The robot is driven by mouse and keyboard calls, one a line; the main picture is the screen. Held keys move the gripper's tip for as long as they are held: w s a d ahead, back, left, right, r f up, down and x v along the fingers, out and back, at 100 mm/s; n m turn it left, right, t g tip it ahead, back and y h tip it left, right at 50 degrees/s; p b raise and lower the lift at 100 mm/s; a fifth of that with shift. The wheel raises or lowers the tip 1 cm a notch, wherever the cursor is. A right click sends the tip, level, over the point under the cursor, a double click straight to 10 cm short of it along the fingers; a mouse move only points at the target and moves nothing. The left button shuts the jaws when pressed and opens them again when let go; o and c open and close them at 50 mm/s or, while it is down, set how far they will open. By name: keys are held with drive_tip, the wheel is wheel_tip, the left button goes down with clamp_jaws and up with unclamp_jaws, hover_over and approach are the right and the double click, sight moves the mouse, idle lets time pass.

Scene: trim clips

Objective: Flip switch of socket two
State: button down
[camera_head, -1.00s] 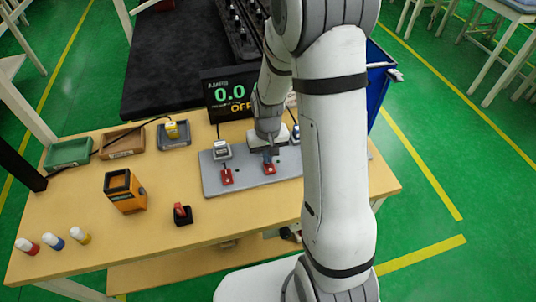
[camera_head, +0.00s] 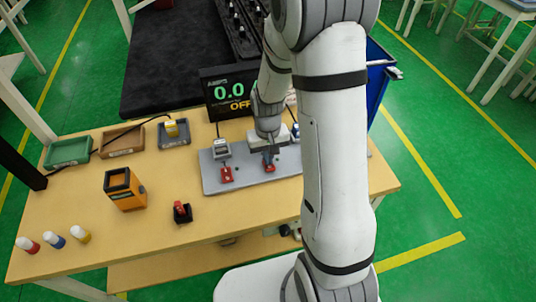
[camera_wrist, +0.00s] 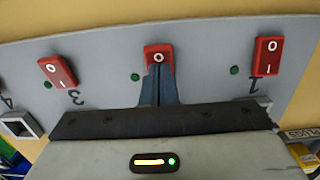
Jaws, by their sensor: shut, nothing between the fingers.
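The grey socket panel (camera_head: 208,183) lies on the wooden table, with a row of red rocker switches. In the wrist view a red switch (camera_wrist: 154,50) sits in the middle, with its "O" end visible and the other end hidden behind my fingertips. It stands between the switches marked 1 (camera_wrist: 267,57) and 3 (camera_wrist: 57,71); its own number is hidden. My gripper (camera_wrist: 158,70) is shut and empty, its blue fingertips at this switch and seeming to touch it. In the head view my gripper (camera_head: 268,156) is over the panel's second switch (camera_head: 270,168) from the left.
A display (camera_head: 230,94) behind the panel reads "0.0" and "OFF". A plug (camera_head: 221,149) with a cable stands left of my gripper. An orange box (camera_head: 124,190), a black-and-red item (camera_head: 182,212), trays and small bottles are on the left side of the table.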

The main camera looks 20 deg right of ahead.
drive_tip(key=shift+w+r+p, duration=0.1)
drive_tip(key=shift+r+p, duration=0.3)
drive_tip(key=shift+r, duration=0.15)
wheel_tip(320, 180, up, 13)
drive_tip(key=w, duration=0.2)
drive_tip(key=shift+w+f, duration=0.2)
drive_tip(key=shift+w, duration=0.2)
